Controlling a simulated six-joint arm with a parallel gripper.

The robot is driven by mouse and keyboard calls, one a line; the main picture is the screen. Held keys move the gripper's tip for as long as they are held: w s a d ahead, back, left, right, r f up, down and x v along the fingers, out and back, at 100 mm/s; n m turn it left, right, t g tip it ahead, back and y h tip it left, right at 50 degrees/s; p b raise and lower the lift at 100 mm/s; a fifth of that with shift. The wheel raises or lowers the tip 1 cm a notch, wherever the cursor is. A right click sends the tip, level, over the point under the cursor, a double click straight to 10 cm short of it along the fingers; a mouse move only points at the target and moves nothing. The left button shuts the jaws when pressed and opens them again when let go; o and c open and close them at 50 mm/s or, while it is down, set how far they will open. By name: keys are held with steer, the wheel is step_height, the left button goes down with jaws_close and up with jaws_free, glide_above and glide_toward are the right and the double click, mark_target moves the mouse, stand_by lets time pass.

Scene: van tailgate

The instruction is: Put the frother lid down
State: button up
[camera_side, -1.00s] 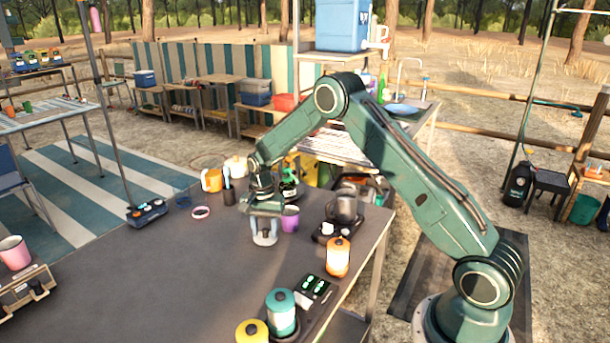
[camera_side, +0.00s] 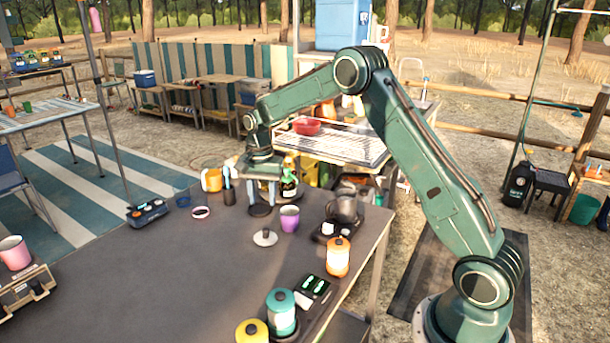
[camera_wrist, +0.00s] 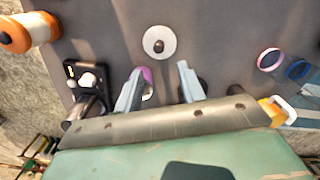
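The frother lid (camera_side: 265,237), a pale disc with a dark knob, lies flat on the grey table. It shows whole in the wrist view (camera_wrist: 160,42), beyond my fingertips and touching neither. My gripper (camera_side: 262,195) is open and empty, behind and above the lid. In the wrist view its two fingers (camera_wrist: 158,78) stand wide apart. A dark metal jug (camera_side: 345,207) stands on a black stand to the right; I cannot tell if it is the frother. A dark round patch (camera_side: 260,209) lies under my gripper; I cannot tell what it is.
A purple cup (camera_side: 289,218) stands close right of my gripper, partly behind a finger in the wrist view. An orange mug (camera_side: 212,180) is to the left. Orange (camera_side: 338,256) and teal (camera_side: 282,312) canisters line the right edge. The table's middle is clear.

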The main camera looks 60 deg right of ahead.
steer(key=shift+r, duration=0.8)
steer(key=s+a+r+n+t, duration=0.1)
steer(key=s+a+r+n, duration=0.25)
steer(key=s+r, duration=0.4)
steer(key=s+a+r+n+t, duration=0.2)
steer(key=s+a+r+n, duration=0.15)
steer(key=s+r, duration=0.4)
steer(key=s+a+n+t, duration=0.1)
steer(key=s+a+n, duration=0.1)
steer(key=s, duration=0.8)
steer(key=s+a+n+t, duration=0.1)
steer(key=s+n, duration=0.3)
steer(key=s, duration=0.6)
steer(key=shift+a+r+n+t, duration=0.3)
steer(key=shift+a+r+t, duration=0.15)
steer(key=shift+a, duration=0.45)
